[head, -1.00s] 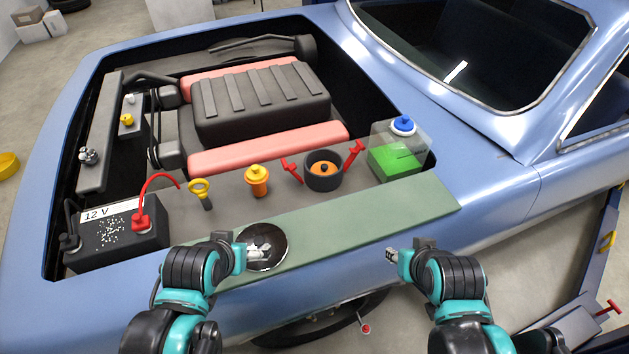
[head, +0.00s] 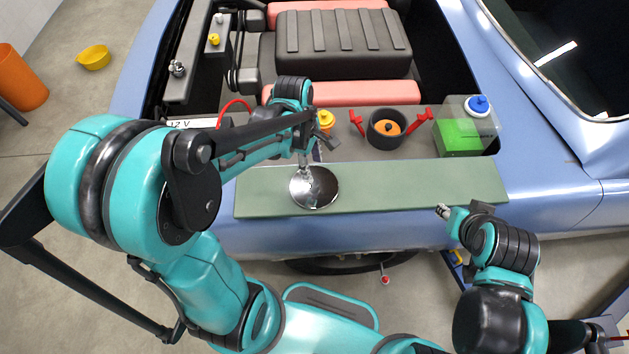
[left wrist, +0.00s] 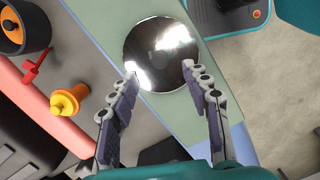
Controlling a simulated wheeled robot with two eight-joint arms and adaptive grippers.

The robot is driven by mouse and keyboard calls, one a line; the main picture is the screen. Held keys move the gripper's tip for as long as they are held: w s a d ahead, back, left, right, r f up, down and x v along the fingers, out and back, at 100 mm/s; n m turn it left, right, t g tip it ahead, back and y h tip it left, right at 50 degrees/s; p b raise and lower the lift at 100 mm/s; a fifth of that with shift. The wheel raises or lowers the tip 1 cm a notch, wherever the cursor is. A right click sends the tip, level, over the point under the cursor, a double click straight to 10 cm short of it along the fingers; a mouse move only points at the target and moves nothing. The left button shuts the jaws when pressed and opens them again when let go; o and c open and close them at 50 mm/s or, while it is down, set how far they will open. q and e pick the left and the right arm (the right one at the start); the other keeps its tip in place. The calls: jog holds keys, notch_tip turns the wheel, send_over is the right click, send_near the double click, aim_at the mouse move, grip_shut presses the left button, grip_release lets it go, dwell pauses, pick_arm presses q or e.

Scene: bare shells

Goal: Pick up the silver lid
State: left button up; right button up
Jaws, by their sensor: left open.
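The silver lid (head: 318,192) is a round, shiny, mirror-like disc lying on the green strip (head: 420,185) at the car's near edge. It also shows in the left wrist view (left wrist: 158,45). My left gripper (head: 306,160) is at the lid's far edge in the head view, pointing down.
Behind the strip stand a yellow-orange cap (head: 326,120), a dark round pot (head: 386,129) with red handles, and a container of green liquid (head: 460,135). My left arm covers much of the battery area. The strip right of the lid is clear.

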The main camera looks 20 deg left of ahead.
aim_at(314, 184)
pick_arm(q)
jog(key=f+b, duration=0.1)
jog(key=f, duration=0.3)
jog(key=f+b, duration=0.1)
jog(key=f, duration=0.3)
jog(key=shift+w+d, duration=0.15)
jog(key=shift+w, duration=0.05)
jog(key=shift+c, duration=0.4)
grip_shut()
